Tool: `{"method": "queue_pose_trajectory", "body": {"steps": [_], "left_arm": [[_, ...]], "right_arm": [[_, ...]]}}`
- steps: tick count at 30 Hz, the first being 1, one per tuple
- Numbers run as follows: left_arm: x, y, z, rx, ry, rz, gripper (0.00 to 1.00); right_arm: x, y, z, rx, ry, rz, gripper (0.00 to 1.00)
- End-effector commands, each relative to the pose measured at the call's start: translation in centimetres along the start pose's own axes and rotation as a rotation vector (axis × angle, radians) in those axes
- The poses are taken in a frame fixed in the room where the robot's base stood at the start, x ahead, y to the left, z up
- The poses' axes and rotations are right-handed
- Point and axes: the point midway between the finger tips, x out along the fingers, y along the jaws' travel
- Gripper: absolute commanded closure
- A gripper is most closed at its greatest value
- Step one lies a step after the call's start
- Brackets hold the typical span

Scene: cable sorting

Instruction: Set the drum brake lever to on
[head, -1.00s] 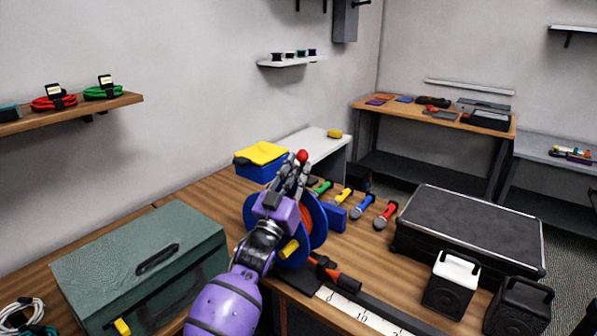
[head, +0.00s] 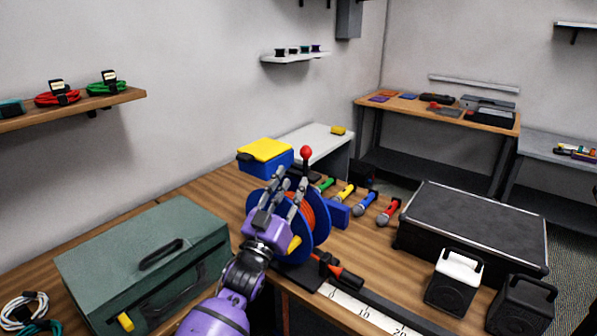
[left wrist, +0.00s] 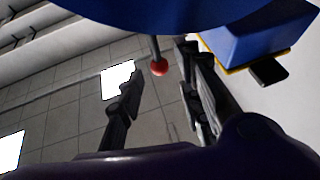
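The cable drum (head: 322,222) has blue flanges with orange cable wound between them and stands on the bench. Its brake lever is a dark rod with a red knob (head: 306,153), standing about upright behind the drum. My left gripper (head: 291,182) is in front of the drum, below the knob in the picture, with its fingers pointing up. In the left wrist view the fingers (left wrist: 160,70) are apart, with the red knob (left wrist: 159,69) seen between them, beyond; nothing is gripped. The blue drum edge (left wrist: 160,12) crosses the top there. My right gripper is not in view.
A blue box with a yellow lid (head: 265,151) stands behind the drum. A green toolbox (head: 145,262) is at left, a black case (head: 475,225) at right. A ruler strip (head: 365,310) lies in front.

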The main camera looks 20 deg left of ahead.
Motion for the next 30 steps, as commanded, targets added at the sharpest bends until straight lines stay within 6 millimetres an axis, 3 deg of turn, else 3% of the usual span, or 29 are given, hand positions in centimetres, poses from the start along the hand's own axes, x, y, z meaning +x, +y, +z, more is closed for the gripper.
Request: {"method": "queue_pose_trajectory", "body": {"steps": [3, 9, 26, 30], "left_arm": [[-2.6, 0.0, 0.0, 0.0, -0.001, -0.001, 0.67], [-5.0, 0.0, -0.1, 0.0, 0.003, 0.0, 0.67], [-5.7, 0.0, -0.1, 0.0, 0.002, 0.0, 0.67], [-7.5, 0.0, 1.6, 0.003, -0.054, -0.01, 0.67]], "right_arm": [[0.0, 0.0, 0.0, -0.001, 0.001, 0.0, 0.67], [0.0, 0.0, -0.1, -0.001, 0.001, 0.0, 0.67], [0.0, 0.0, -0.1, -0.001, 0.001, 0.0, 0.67], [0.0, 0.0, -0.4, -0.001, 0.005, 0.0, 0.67]]}}
